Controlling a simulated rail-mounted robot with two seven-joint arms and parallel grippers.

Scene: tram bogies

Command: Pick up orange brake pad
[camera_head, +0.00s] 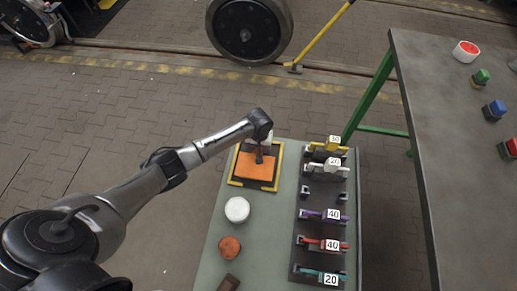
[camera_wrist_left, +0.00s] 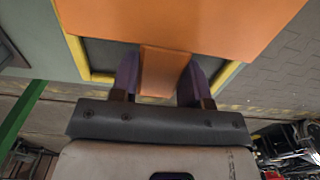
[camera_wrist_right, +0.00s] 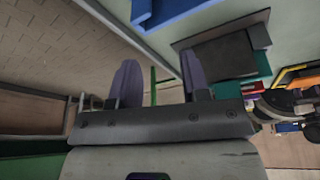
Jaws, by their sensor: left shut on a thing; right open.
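The orange brake pad (camera_head: 254,168) lies over a dark tray with a yellow frame (camera_head: 236,184) at the far end of the green-grey bench. My left gripper (camera_head: 260,155) comes down on its far side. In the left wrist view my left gripper (camera_wrist_left: 165,72) is shut on the pad's narrow orange tab, with one finger on each side. The wide body of the orange brake pad (camera_wrist_left: 185,22) extends beyond the fingers. Whether the pad still touches the tray I cannot tell. My right gripper (camera_wrist_right: 160,78) is open and empty, seen only in the right wrist view.
A white round piece (camera_head: 237,209) and an orange-brown round piece (camera_head: 229,247) stand nearer on the bench. To the right, a dark rack (camera_head: 306,228) holds several numbered coloured parts. A grey table (camera_head: 450,130) with coloured buttons stands farther right. A wheel (camera_head: 249,30) is beyond.

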